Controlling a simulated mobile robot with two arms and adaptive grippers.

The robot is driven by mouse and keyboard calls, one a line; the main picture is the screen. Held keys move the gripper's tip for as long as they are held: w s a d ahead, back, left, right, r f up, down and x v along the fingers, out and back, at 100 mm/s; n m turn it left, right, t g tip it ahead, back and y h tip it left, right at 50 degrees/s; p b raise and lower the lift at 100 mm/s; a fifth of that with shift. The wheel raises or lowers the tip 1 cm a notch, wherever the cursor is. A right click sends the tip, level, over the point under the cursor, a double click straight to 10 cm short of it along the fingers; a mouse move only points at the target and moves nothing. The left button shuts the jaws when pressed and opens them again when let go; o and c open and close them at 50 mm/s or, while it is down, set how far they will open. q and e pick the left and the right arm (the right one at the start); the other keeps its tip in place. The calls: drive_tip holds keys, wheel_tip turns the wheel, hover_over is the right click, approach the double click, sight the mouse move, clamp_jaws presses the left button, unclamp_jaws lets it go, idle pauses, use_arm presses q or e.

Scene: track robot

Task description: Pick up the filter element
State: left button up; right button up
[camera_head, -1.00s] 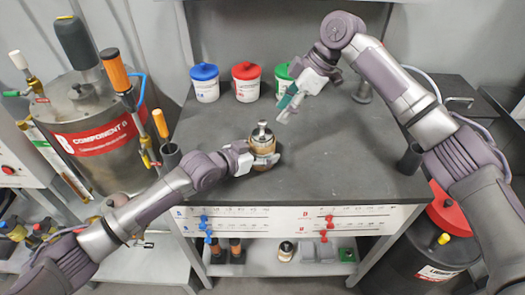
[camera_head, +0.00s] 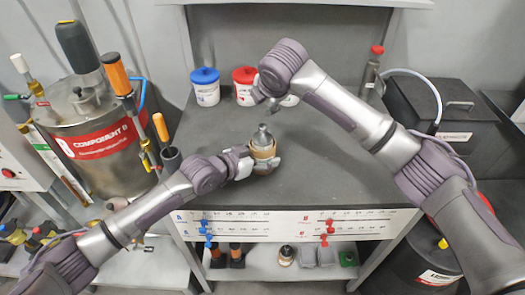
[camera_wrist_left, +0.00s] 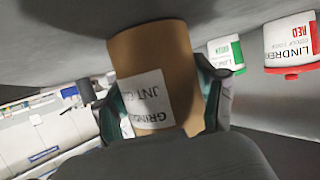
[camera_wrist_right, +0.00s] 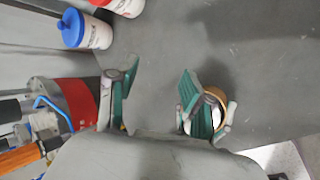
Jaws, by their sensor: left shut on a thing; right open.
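My left gripper (camera_head: 260,163) is shut on a tan cylinder (camera_head: 264,151) above the dark bench top. My right gripper (camera_head: 272,103) is open and empty behind and above the cylinder. In the right wrist view its two teal fingers (camera_wrist_right: 155,88) are apart, and the cylinder (camera_wrist_right: 219,100) shows partly behind one finger. I cannot tell which thing is the filter element.
A blue-lidded jar (camera_head: 206,86) and a red-lidded jar (camera_head: 244,84) stand at the back of the bench (camera_head: 340,165). A red-capped bottle (camera_head: 372,72) stands back right. The lower shelf (camera_head: 270,272) holds several small parts. The bench's right front is clear.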

drive_tip(key=s+a+n+t, duration=0.2)
drive_tip(key=a+n, duration=0.2)
drive_tip(key=n+t+h, duration=0.3)
drive_tip(key=h, duration=0.3)
approach(261, 133)
drive_tip(key=x, duration=0.4)
drive_tip(key=shift+w+d+f, duration=0.1)
drive_tip(key=shift+w+d, duration=0.15)
drive_tip(key=shift+w, duration=0.05)
drive_tip(key=shift+x, duration=3.15)
drive_tip(key=shift+a, duration=0.1)
drive_tip(key=shift+c, duration=0.3)
clamp_jaws()
